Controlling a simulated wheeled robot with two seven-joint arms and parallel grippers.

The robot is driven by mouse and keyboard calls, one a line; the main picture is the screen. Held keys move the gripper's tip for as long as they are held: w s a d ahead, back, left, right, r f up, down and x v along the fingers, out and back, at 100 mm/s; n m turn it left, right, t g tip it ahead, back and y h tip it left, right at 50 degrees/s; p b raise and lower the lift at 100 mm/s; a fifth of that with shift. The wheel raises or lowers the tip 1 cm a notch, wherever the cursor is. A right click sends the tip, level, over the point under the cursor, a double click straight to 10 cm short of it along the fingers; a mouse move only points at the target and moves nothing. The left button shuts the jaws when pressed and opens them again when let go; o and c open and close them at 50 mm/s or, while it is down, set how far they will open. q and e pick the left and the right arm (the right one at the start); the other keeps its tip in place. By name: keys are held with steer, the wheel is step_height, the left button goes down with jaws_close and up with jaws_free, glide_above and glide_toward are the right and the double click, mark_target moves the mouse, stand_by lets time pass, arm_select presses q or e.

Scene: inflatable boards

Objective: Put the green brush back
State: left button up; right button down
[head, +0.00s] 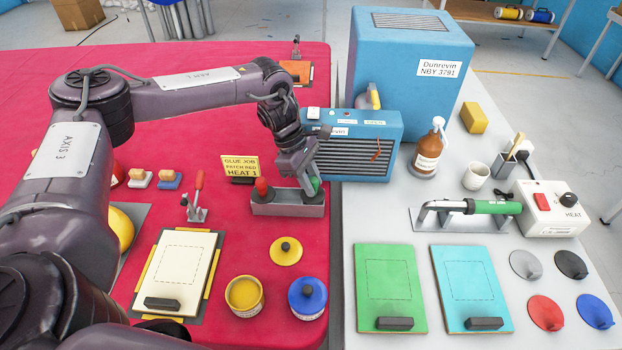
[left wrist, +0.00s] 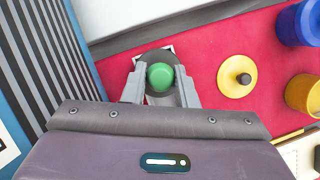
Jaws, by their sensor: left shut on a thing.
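The green brush (head: 316,184) shows only as its green handle top, at the right end of a grey metal holder (head: 288,209) on the red table. My left gripper (head: 309,183) points down over that end and is shut on the handle. In the left wrist view, the rounded green handle end (left wrist: 160,76) sits between the two grey fingers (left wrist: 160,88). The brush's lower part is hidden, so I cannot tell how deep it sits in the holder. A red-handled brush (head: 262,188) stands at the holder's left end. My right gripper is not in view.
A blue heater box (head: 360,150) stands close behind and right of the holder. A yellow sign (head: 240,166) and a red-handled clamp (head: 197,195) are to the left. A yellow lid (head: 286,251), a yellow pot (head: 244,296) and a blue pot (head: 307,298) are in front.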

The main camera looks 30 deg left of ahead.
arm_select(q)
steer(key=shift+f, duration=0.3)
steer(key=o, duration=0.9)
steer(key=shift+r, duration=0.35)
steer(key=shift+w+a+r, duration=0.1)
steer(key=shift+a+r, duration=0.05)
steer(key=shift+r, duration=0.15)
steer(key=b+v, duration=0.1)
steer(key=v, duration=1)
steer(key=shift+a+r+b, duration=0.1)
steer(key=shift+r+b, duration=0.05)
steer(key=shift+b, duration=0.15)
